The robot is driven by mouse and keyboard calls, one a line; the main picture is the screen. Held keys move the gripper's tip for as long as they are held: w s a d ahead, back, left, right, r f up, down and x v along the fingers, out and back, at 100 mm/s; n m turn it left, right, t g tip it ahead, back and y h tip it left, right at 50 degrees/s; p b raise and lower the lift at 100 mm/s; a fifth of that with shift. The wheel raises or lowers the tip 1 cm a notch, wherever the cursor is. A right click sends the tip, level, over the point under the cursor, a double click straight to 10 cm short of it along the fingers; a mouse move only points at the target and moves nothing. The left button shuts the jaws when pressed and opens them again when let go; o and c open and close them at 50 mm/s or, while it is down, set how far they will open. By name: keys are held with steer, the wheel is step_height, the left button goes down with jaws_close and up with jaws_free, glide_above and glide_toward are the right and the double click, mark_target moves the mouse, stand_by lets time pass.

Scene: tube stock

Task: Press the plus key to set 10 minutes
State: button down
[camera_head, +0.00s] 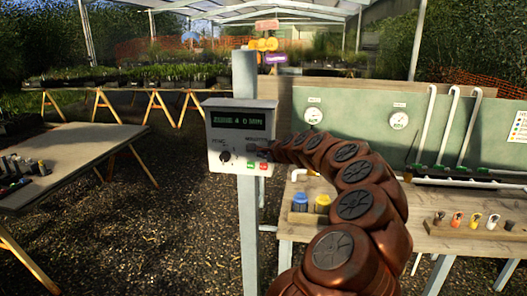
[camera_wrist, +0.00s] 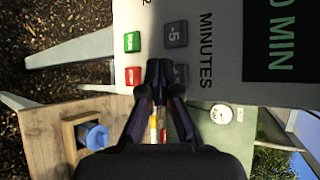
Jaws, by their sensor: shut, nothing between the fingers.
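The grey control box (camera_head: 240,137) is fixed to a post in the head view. Its green display (camera_head: 239,121) appears to read zone 4, 0 MIN; the wrist view shows the display (camera_wrist: 283,40) sideways, with "0 MIN". Beside the word MINUTES are two dark keys: one marked 5 (camera_wrist: 176,36), its sign hard to read, and a second dark key (camera_wrist: 181,74), partly hidden behind my fingers. My gripper (camera_wrist: 157,72) is shut and empty, its tips over or beside the second key. I cannot tell whether they touch it. In the head view my gripper (camera_head: 265,151) is at the box's right side.
A green key (camera_wrist: 132,41) and a red key (camera_wrist: 134,75) sit close to my fingertips. The box also has a dark knob (camera_head: 225,156). A wooden bench (camera_head: 440,235) with bottles stands right; a table (camera_head: 70,160) stands left.

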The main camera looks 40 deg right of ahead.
steer(key=shift+d, duration=0.1)
stand_by(0.6)
steer(key=shift+w+d, duration=0.25)
steer(key=shift+w+d, duration=0.2)
steer(key=shift+d, duration=0.1)
stand_by(0.8)
stand_by(0.4)
steer(key=shift+s+a, duration=0.5)
steer(key=shift+a, duration=0.15)
steer(key=s+a, duration=0.1)
steer(key=a, duration=0.1)
steer(key=s+a, duration=0.1)
steer(key=a, duration=0.1)
steer(key=shift+s, duration=0.4)
